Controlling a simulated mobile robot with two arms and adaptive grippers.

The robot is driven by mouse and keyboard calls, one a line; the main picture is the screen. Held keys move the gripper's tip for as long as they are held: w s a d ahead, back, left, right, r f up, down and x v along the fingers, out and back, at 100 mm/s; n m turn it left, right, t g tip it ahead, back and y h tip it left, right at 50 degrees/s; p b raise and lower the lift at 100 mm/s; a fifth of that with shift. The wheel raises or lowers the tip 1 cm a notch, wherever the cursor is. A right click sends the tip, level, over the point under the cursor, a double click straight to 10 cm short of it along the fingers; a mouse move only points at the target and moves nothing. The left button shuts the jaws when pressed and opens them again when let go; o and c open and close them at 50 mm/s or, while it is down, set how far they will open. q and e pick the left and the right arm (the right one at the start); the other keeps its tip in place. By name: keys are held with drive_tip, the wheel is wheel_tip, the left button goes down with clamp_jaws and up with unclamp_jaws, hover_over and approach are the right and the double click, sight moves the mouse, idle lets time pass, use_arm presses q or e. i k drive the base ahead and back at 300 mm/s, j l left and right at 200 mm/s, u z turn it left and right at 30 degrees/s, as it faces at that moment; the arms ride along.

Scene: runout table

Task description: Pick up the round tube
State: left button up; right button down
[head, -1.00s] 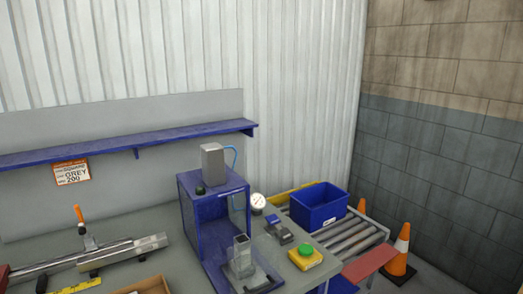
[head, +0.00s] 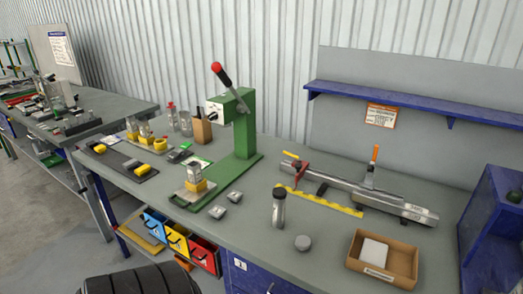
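An upright round grey tube (head: 278,212) with a dark upper end stands on the workbench (head: 240,228), near its front edge and in front of the yellow ruler. Other upright cylinders (head: 185,123) stand farther back, left of the green press; I cannot tell whether they are hollow. A long metal bar (head: 395,205) lies in a fixture at the right. Neither of my grippers is in view.
Coloured bins (head: 178,241) hang at the front.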

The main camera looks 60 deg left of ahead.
sight(279, 206)
drive_tip(key=u, duration=1.6)
drive_tip(key=l, duration=0.25)
drive_tip(key=u, duration=0.05)
